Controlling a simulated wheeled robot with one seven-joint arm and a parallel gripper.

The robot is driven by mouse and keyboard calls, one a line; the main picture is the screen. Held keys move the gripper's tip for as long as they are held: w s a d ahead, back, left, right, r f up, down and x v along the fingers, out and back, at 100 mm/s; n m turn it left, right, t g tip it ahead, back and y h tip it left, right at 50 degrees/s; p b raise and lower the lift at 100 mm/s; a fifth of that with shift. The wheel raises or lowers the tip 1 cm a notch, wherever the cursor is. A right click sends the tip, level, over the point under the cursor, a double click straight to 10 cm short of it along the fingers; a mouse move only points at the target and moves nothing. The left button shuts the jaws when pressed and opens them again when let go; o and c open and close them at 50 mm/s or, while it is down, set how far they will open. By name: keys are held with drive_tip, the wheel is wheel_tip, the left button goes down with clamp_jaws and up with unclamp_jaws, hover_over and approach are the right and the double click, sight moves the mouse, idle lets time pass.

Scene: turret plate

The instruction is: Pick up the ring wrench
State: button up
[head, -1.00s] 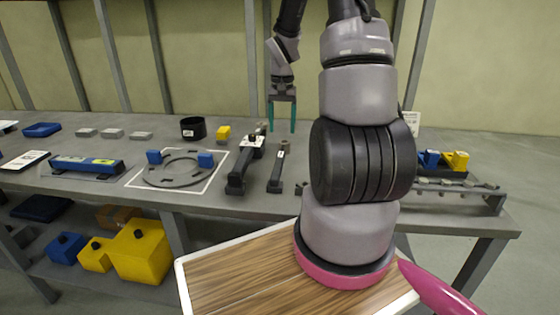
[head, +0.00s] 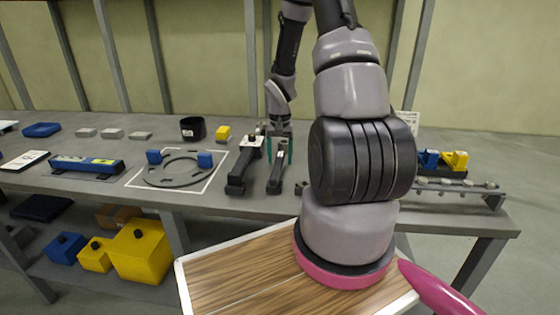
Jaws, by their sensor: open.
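The ring wrench appears to be the slim dark grey tool (head: 275,181) with a pale tag, lying lengthwise near the front of the grey bench. My gripper (head: 279,160) is over its far part, with its green fingers pointing down. The fingers are open, one on each side of the tool's tagged part in this view. I cannot tell how high the fingertips are above the bench or whether they touch the tool. The far end of the tool is partly hidden by the gripper.
A larger dark tool (head: 237,180) with a white label lies close to the left. A grey rail (head: 455,190) is at the right.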

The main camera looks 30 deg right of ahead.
clamp_jaws()
idle(1.4)
